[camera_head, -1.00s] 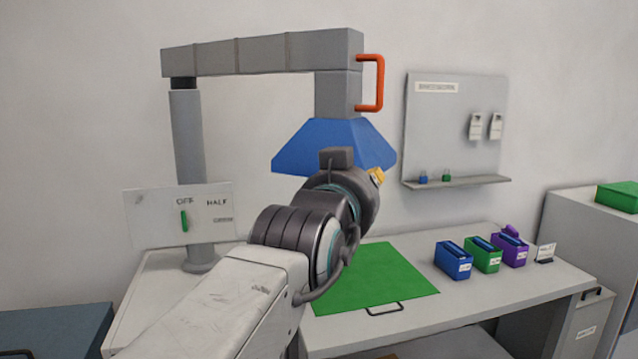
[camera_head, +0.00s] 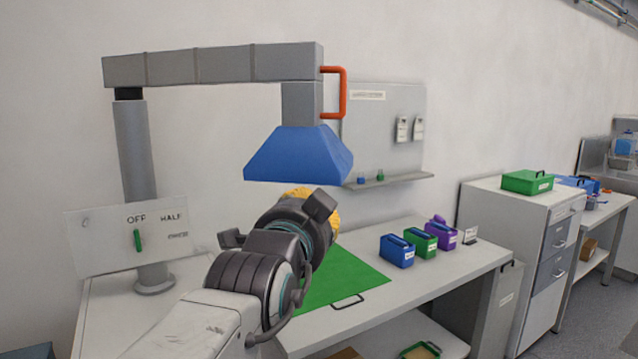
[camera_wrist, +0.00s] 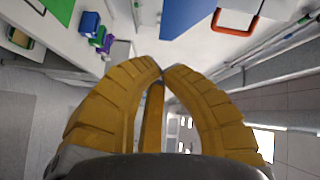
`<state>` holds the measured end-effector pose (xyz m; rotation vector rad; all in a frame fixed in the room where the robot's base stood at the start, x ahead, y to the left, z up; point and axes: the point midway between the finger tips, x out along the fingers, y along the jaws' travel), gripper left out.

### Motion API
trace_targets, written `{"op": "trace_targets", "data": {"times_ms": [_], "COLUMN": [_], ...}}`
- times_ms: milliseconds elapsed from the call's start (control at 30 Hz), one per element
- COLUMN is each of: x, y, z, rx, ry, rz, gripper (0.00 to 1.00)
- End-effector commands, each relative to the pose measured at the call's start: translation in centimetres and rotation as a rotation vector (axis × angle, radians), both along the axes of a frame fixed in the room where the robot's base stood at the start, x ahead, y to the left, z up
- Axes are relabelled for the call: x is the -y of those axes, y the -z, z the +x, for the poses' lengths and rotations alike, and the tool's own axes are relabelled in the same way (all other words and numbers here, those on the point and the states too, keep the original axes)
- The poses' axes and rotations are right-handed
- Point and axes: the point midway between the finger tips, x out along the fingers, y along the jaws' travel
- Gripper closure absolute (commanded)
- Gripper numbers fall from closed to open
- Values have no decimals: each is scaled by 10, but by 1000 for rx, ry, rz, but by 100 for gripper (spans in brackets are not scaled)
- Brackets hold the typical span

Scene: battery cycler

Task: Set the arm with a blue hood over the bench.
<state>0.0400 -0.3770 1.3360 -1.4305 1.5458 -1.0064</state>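The grey jointed arm (camera_head: 215,64) reaches right from a post (camera_head: 136,150) and carries a blue hood (camera_head: 297,157) at its end. An orange-red handle (camera_head: 342,93) is on the arm's right end and also shows in the wrist view (camera_wrist: 238,24). The hood hangs above the bench (camera_head: 440,260), over or near the green mat (camera_head: 350,280); exact alignment is unclear. My gripper (camera_wrist: 161,70) has yellow fingers meeting at the tips, with nothing between them. In the head view it is below the hood, mostly hidden by my wrist, apart from the handle.
A panel (camera_head: 125,236) marked OFF and HALF with a green lever (camera_head: 138,240) stands by the post. Blue (camera_head: 397,252), green (camera_head: 421,243) and purple (camera_head: 443,235) boxes stand on the bench. A drawer cabinet (camera_head: 530,235) is to the right; floor shows beyond it.

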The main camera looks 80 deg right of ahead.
Motion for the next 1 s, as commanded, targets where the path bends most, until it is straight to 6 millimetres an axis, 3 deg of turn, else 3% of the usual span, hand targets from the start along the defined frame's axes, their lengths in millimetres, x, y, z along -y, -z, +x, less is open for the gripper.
{"op": "trace_targets", "data": {"times_ms": [400,567,767,1000], "x": [0,4,24,65], "y": [-8,-8,-8,-9], "z": [0,0,-1,-4], "rx": [327,380,387,385], "ry": [5,6,7,7], "rz": [-51,-53,-51,-49], "gripper": [100,100,100,100]}}
